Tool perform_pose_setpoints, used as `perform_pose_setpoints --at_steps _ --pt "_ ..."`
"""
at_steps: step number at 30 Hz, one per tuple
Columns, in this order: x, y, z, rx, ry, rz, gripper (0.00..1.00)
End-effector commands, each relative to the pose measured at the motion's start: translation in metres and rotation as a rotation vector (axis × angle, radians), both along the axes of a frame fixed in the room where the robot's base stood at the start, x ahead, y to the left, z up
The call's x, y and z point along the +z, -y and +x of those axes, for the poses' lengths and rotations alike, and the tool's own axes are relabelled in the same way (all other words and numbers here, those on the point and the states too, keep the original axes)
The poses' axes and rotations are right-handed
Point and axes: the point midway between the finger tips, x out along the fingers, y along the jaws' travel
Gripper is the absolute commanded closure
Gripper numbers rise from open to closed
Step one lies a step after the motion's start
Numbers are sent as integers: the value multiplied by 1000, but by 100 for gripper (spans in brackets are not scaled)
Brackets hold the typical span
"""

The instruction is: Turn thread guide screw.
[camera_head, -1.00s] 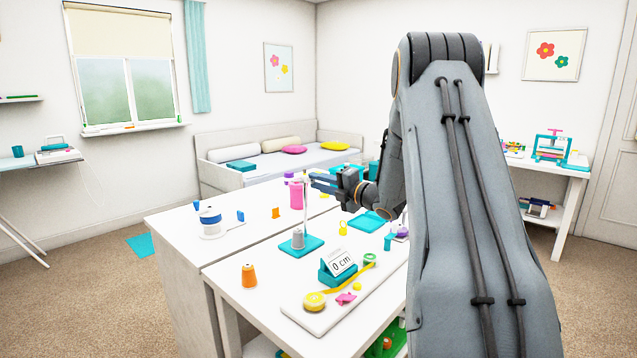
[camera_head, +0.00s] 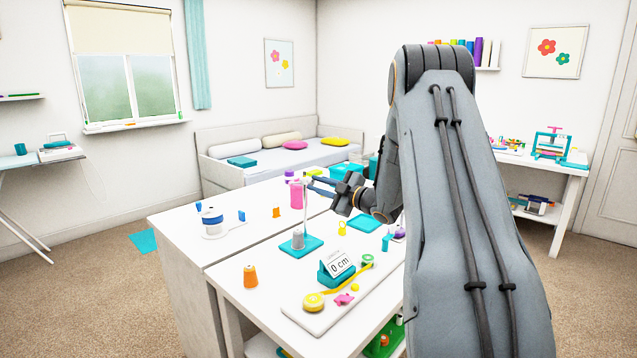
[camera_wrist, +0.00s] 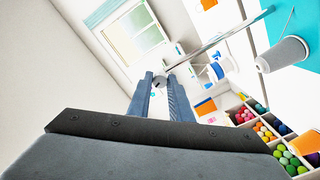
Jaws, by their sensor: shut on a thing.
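The thread guide stand has a teal base (camera_head: 315,247), a grey-white thread cone (camera_head: 298,239) and a thin upright rod (camera_head: 305,215). My gripper (camera_head: 308,181) is at the top of the rod, reaching in from the right. In the wrist view, the rod (camera_wrist: 222,40) runs down to a small round grey screw (camera_wrist: 160,81) between my fingertips (camera_wrist: 160,82). My gripper is shut on this screw. The cone (camera_wrist: 283,56) and teal base (camera_wrist: 277,17) show at the upper right. The fingers partly hide the screw.
A pink bottle (camera_head: 296,195) stands close behind the rod. A white spool holder with blue thread (camera_head: 211,218), an orange spool (camera_head: 250,276) and a "0 cm" sign (camera_head: 338,266) are on the white table (camera_head: 225,258).

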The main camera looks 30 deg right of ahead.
Motion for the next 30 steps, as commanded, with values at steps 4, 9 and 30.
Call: perform_pose_setpoints --at_steps 4,9,30 --pt "0 0 -1 -2 -42 110 100" --pt "0 0 0 -1 -77 212 100" --pt "-1 0 0 -1 -121 333 100"
